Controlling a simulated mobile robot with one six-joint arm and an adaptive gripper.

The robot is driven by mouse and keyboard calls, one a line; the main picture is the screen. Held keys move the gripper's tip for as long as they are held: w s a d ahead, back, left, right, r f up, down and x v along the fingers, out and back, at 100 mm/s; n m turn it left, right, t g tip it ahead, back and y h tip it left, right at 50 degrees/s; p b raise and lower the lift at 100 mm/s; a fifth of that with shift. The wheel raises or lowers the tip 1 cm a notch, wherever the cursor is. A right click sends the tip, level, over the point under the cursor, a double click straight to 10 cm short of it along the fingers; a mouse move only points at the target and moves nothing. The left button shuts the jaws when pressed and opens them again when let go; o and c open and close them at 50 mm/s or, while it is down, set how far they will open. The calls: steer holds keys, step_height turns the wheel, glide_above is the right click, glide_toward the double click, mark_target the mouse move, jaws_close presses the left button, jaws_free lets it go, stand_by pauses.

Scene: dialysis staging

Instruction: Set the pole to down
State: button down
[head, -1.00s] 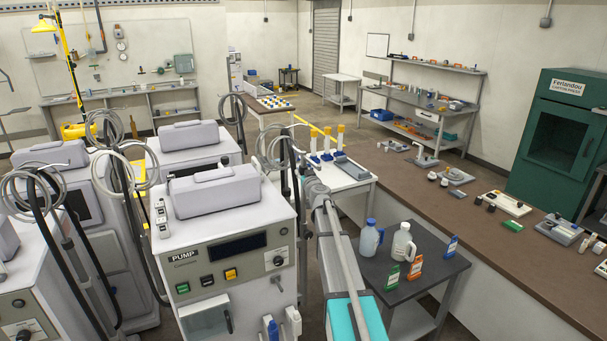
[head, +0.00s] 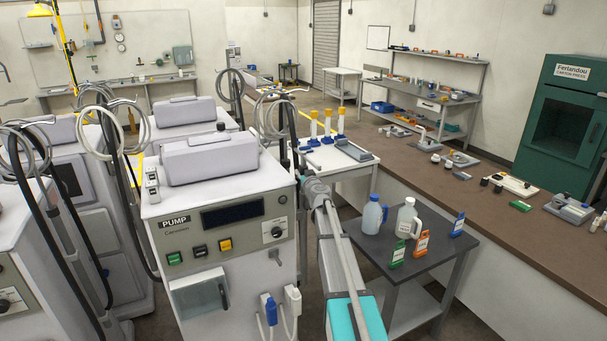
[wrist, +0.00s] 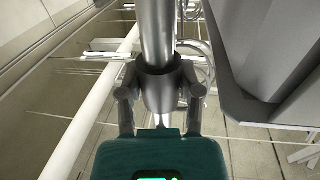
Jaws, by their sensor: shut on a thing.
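The grey pole (wrist: 155,32) runs up the middle of the wrist view, with a dark collar (wrist: 162,72) around it. My gripper (wrist: 160,92) is shut on the pole at this collar, one finger on each side. In the head view my arm reaches forward to the right rear corner of the pump machine (head: 215,195), where a dark upright and coiled tubing (head: 272,113) stand. The grip itself is small and partly hidden there. I cannot tell the pole's height setting.
More machines with coiled tubes stand close on the left. A dark side table (head: 425,246) with jugs and small boxes is right of my arm. A long brown counter (head: 490,215) runs along the right. Open floor lies further back.

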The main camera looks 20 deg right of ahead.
steer(key=shift+f+b, duration=1.1)
steer(key=shift+f, duration=0.45)
steer(key=shift+s, duration=0.1)
steer(key=shift+c, duration=1.3)
jaws_free()
steer(key=shift+f, duration=0.15)
steer(key=shift+r, duration=0.2)
step_height(320, 180, up, 28)
steer(key=p, duration=2.8)
steer(key=s+a, duration=0.1)
steer(key=s, duration=0.9)
steer(key=shift+s+a, duration=0.15)
steer(key=shift+s, duration=0.1)
